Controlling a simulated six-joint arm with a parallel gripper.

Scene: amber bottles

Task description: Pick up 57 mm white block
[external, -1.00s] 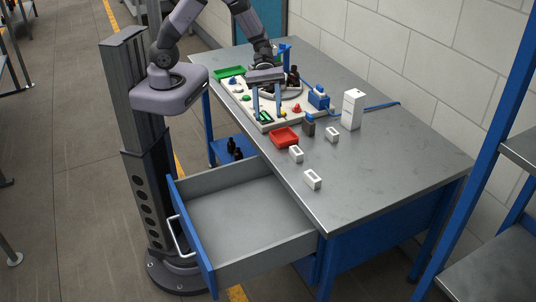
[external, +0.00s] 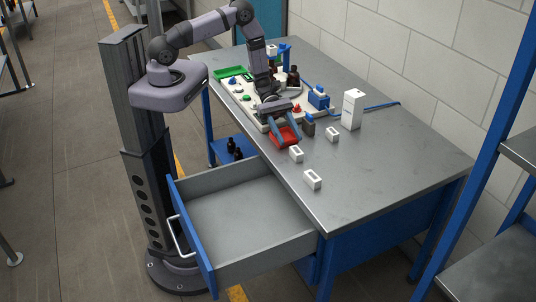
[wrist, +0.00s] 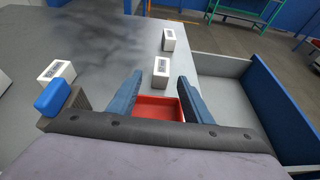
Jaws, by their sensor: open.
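Three small white blocks stand apart on the grey table; I cannot tell by size which is the 57 mm one. The nearest white block (external: 296,154) is just in front of the red tray and shows beyond my fingertips in the wrist view (wrist: 161,70). A second white block (external: 313,179) is nearer the drawer-side edge, farther off in the wrist view (wrist: 169,39). A third white block (external: 332,134) is to the right, at left in the wrist view (wrist: 58,72). My gripper (external: 288,143) is open and empty, its blue fingers over the red tray.
The red tray (wrist: 155,108) lies below and between my fingers. A dark block with a blue top (external: 309,126) stands close beside my gripper. A tall white box (external: 352,109) is to the right. An open drawer (external: 240,210) juts out at the front. The table's right part is clear.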

